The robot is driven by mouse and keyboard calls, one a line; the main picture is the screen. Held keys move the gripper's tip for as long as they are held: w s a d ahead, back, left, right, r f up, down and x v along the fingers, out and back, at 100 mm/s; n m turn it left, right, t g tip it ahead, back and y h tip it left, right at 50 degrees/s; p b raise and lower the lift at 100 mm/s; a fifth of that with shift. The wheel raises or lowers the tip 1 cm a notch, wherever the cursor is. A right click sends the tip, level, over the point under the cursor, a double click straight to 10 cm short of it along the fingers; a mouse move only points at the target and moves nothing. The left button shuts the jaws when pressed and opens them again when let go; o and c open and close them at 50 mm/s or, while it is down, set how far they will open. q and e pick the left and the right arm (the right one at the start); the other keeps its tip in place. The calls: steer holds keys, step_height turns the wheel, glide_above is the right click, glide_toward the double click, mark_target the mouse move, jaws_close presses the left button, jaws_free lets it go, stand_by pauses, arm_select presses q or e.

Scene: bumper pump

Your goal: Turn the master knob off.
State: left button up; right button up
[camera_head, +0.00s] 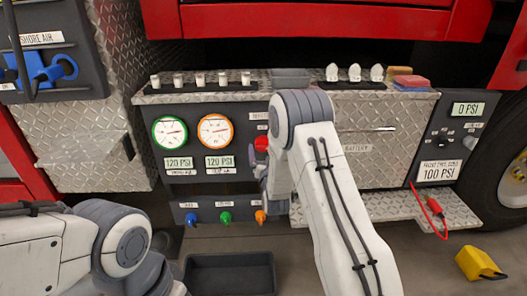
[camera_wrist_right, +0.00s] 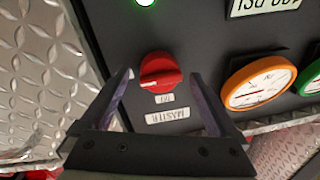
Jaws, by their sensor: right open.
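The red master knob (camera_wrist_right: 160,72) sits on the dark panel in the right wrist view, above an upside-down MASTER label (camera_wrist_right: 167,116). Its ridge lies nearly level in that picture, with a pale mark at its left end. A small label beside it is too blurred to read surely. The knob also shows in the head view (camera_head: 261,144), left of my right arm. My right gripper (camera_wrist_right: 162,76) is open, with one finger on each side of the knob; contact cannot be told. In the head view my right gripper (camera_head: 264,182) is mostly hidden behind its arm. My left gripper is out of view.
A green-rimmed gauge (camera_head: 169,133) and an orange-rimmed gauge (camera_head: 215,131) sit left of the knob. Blue, green and orange small knobs (camera_head: 225,217) line the lower panel. A dark bin (camera_head: 229,262) and a yellow chock (camera_head: 479,263) are on the floor. A green light (camera_wrist_right: 145,2) is lit.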

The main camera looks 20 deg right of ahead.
steer(key=shift+w+d, duration=0.15)
steer(key=shift+w, duration=0.6)
steer(key=c, duration=1.3)
